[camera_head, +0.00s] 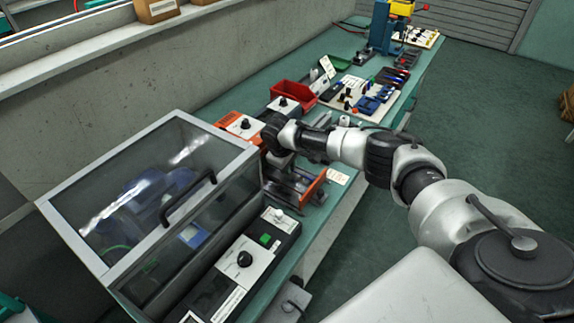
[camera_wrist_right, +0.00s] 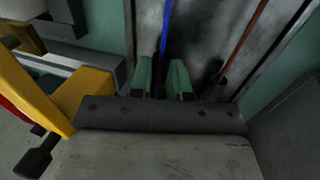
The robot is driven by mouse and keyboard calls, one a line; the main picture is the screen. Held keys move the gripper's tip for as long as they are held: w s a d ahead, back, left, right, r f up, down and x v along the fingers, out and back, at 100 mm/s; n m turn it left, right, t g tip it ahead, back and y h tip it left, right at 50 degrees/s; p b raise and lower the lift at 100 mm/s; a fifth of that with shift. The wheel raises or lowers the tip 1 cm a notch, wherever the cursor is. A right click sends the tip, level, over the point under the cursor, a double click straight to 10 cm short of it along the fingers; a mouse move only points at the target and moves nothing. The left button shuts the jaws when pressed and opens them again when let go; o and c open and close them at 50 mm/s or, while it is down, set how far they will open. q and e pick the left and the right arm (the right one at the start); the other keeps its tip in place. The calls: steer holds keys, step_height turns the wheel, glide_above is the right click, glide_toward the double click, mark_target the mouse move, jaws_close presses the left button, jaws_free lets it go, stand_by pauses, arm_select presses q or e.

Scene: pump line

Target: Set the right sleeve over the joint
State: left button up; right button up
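My right gripper (camera_wrist_right: 160,80) shows in the right wrist view as two green fingertips with a gap between them. A thin blue wire (camera_wrist_right: 164,35) runs up through this gap, and I see no firm pinch on it. A thin red-brown wire (camera_wrist_right: 243,44) runs at a slant to the right, apart from the fingers. In the head view the right arm reaches over the bench to an orange-framed fixture (camera_head: 314,189), and the wrist hides the fingertips. I cannot make out the sleeve or the joint in either view. My left gripper is not in view.
A clear-lidded case (camera_head: 150,190) with a black handle stands at the front left. A red bin (camera_head: 293,95) and a tool board (camera_head: 362,97) lie farther back.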

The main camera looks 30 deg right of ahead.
mark_target(278, 177)
jaws_close()
steer(key=shift+w+a+b, duration=0.3)
steer(key=shift+w+b, duration=0.15)
steer(key=shift+w, duration=0.25)
steer(key=o, duration=0.5)
jaws_free()
steer(key=shift+o, duration=0.2)
steer(key=v, duration=1.1)
steer(key=shift+f, duration=0.15)
